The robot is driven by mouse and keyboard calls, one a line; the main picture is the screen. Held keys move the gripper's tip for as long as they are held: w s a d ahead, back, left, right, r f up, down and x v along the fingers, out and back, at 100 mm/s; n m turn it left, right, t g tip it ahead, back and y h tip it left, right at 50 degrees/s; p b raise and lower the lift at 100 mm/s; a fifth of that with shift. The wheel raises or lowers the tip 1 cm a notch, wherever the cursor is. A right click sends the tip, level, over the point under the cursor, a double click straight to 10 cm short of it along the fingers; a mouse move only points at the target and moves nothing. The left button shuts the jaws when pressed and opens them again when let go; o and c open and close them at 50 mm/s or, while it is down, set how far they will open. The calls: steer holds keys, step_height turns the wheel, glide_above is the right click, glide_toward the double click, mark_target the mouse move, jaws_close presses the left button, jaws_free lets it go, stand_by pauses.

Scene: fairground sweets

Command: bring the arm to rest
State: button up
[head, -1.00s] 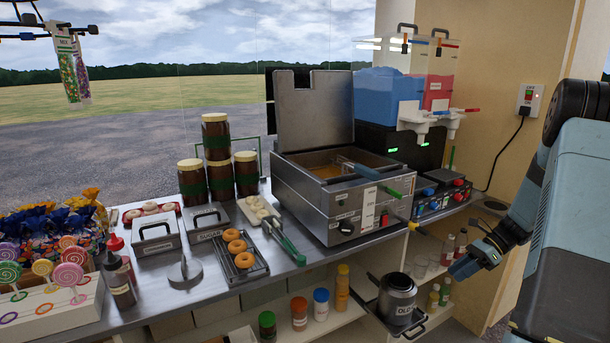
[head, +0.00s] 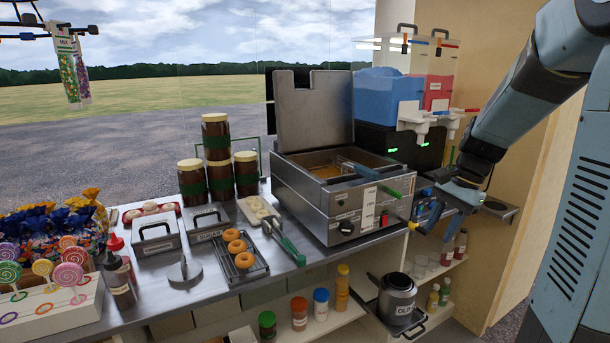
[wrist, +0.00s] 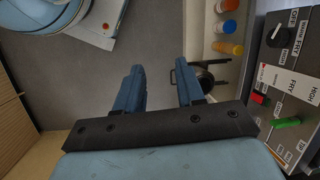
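My arm (head: 525,85) comes in from the upper right of the head view and bends down beside the fryer's right end. My gripper (head: 431,216) hangs in front of the counter there, just right of the fryer's front. In the wrist view my gripper (wrist: 160,68) has its two blue fingers spread well apart with nothing between them, so it is open and empty. The gap looks onto bare grey floor (wrist: 155,50). In the head view the fingers are small and partly overlap the things behind them.
The metal fryer (head: 330,205) stands close left of my gripper, with a green handle (head: 391,192) sticking out. Below is a shelf with a pot marked OLD (head: 397,300) and bottles (head: 461,243). Drink tanks (head: 390,95) stand behind. The counter's left holds sweets and doughnuts (head: 236,245).

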steer(key=s+a+r+n+t+h, duration=0.1)
steer(key=s+a+r+n+t, duration=0.2)
steer(key=s, duration=0.5)
steer(key=s+a+r+n+t+h, duration=0.2)
steer(key=s+a+r+n, duration=0.2)
steer(key=s+n, duration=0.3)
steer(key=shift+s+a+r+n+t, duration=0.15)
steer(key=shift+s+r+n+t, duration=0.2)
steer(key=shift+s+r, duration=0.65)
steer(key=shift+s+f, duration=0.2)
